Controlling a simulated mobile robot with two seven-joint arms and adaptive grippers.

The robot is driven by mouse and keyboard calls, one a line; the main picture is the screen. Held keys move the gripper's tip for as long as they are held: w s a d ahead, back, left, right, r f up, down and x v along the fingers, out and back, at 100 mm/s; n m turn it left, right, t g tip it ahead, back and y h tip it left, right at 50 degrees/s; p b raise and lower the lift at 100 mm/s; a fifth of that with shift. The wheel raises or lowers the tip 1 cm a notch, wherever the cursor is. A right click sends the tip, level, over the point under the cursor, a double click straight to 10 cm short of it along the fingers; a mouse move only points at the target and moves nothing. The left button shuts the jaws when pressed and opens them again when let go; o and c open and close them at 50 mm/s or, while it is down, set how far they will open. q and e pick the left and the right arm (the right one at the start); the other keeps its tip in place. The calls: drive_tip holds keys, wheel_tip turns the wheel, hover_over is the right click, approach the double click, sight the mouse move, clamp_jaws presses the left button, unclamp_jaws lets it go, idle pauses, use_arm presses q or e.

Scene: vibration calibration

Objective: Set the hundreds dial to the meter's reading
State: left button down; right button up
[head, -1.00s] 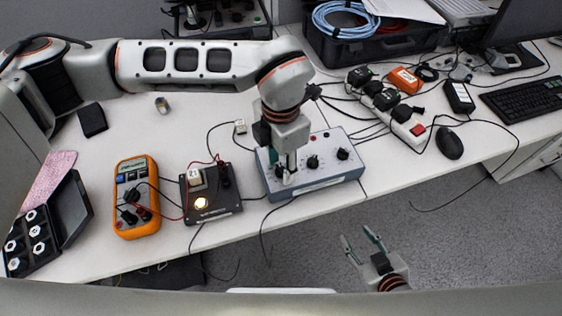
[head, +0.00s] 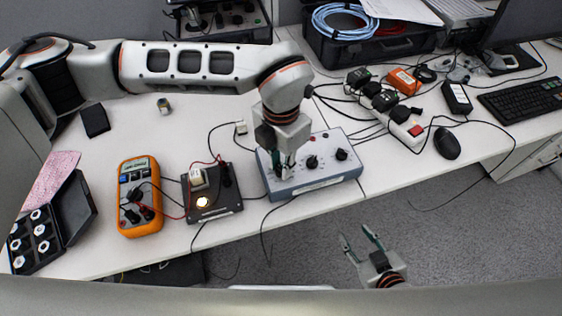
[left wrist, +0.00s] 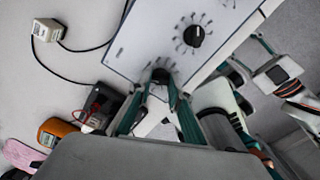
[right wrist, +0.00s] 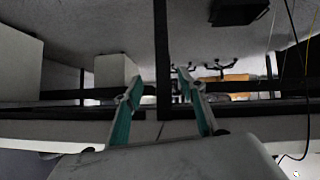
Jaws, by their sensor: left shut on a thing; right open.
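The grey-blue box (head: 340,172) stands near the table's front edge with three black dials in a row. My left gripper (head: 281,172) points down over the leftmost dial and is shut on it; its fingers mostly hide that dial in the head view. In the left wrist view the held dial (left wrist: 160,76) shows between the fingertips. The middle dial (head: 312,162) and right dial (head: 341,155) are free. The orange meter (head: 140,197) lies at the left; its display is too small to read. My right gripper (head: 356,237) is open and empty, in front of the table.
A black unit (head: 214,207) with a lit lamp and leads sits between meter and box. A black case (head: 50,232) with white hex parts is at far left. A power strip (head: 400,126) and mouse (head: 447,143) are to the right. The table behind the meter is mostly clear.

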use_arm(q)
drive_tip(key=shift+r+n+p, duration=0.1)
drive_tip(key=shift+n+p, duration=0.55)
drive_tip(key=shift+n, duration=1.25)
drive_tip(key=c, duration=1.8)
unclamp_jaws()
drive_tip(key=shift+c, duration=0.2)
wheel_tip(320, 180, up, 12)
